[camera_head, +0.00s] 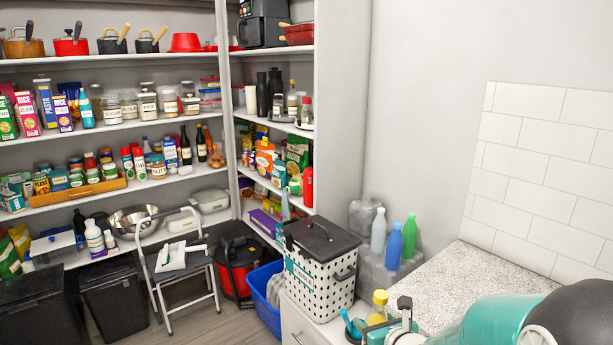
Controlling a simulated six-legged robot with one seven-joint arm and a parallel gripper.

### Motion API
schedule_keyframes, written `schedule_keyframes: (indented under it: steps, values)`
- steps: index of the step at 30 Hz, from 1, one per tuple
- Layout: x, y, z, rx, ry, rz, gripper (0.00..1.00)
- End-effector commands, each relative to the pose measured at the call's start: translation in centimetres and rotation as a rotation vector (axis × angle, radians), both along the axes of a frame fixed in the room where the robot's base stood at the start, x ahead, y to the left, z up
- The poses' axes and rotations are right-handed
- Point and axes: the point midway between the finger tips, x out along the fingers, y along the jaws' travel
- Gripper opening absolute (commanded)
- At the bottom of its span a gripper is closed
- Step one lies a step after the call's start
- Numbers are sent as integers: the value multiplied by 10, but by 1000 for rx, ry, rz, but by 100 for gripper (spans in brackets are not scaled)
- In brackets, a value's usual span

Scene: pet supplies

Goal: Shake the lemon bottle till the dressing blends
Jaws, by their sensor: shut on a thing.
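The lemon bottle (379,308), pale yellow with a yellow cap, shows at the bottom of the head view, right of centre. It looks close to upright. My gripper (378,324) reaches in from the right and is shut on the bottle. The bottle's lower part is hidden by the gripper and the picture's edge. The dressing inside is too small to judge.
A dotted white bin with a black lid (321,268) stands left of the gripper. Blue (394,246) and green (409,235) bottles stand behind. A small blue-handled item (349,322) is close left. The speckled counter (470,278) is clear.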

Motion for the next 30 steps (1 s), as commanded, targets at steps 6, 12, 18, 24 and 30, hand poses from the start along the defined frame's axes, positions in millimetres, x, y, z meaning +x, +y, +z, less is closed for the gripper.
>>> schedule_keyframes:
  steps: [6,12,18,24,30]
  values:
    - [1,0,46,-8,-26,3,24]
    - [0,0,-4,6,8,-1,24]
    - [2,0,38,-7,-25,3,24]
    - [0,0,5,7,9,-1,24]
    - [1,0,-9,-1,-11,1,24]
